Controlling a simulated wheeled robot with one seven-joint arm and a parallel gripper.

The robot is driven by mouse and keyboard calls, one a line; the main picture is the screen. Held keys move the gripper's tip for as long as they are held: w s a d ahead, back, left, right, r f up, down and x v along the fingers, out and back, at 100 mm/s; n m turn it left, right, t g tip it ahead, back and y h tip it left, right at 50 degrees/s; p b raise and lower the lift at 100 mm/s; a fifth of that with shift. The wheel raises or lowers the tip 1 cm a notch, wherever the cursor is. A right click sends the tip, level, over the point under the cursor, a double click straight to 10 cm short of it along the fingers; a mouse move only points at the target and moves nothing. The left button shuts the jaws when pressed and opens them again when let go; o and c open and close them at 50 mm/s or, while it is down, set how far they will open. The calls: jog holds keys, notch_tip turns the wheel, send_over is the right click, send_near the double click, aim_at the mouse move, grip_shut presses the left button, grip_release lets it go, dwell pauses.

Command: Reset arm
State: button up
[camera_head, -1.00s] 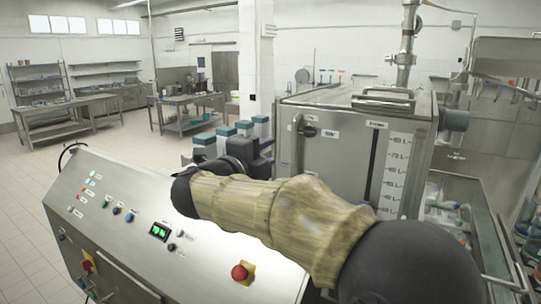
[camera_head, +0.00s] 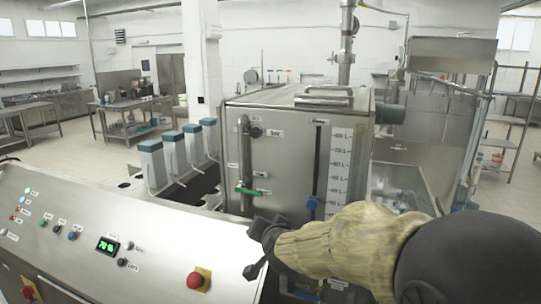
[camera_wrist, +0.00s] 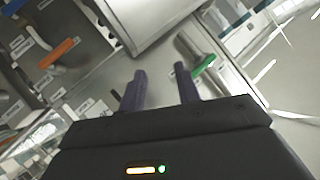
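My gripper (camera_wrist: 160,88) is open, with its two dark fingers apart and nothing between them in the wrist view. In the head view my gripper (camera_head: 262,247) is at the end of my sleeved arm, low in front of the steel tank (camera_head: 285,150), close to the right end of the control panel (camera_head: 150,235). Its fingers are hard to make out there. In the wrist view a green-handled valve (camera_wrist: 204,66) lies beyond the right finger. An orange-handled valve (camera_wrist: 58,54) lies at the left.
The tank's front has a green handle (camera_head: 250,191) and a blue knob (camera_head: 312,203). Several teal-topped dispensers (camera_head: 150,160) stand left of it. The panel carries a red emergency button (camera_head: 195,280). Work tables stand at the back left, with open floor between.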

jog(key=s+d+f+n+g+h, duration=0.1)
jog(key=s+d+f+n+g, duration=0.1)
jog(key=s+d+f+g, duration=0.3)
jog(key=s+d+f+n+g+h, duration=0.1)
jog(key=s+d+f+g, duration=0.4)
jog(key=s+d+f, duration=0.6)
jog(key=s+f+n, duration=0.1)
jog(key=s, duration=0.5)
jog(key=shift+h, duration=0.4)
jog(key=shift+w, duration=0.15)
jog(key=shift+s+d, duration=0.1)
jog(key=shift+s, duration=0.1)
jog(key=shift+w, duration=0.15)
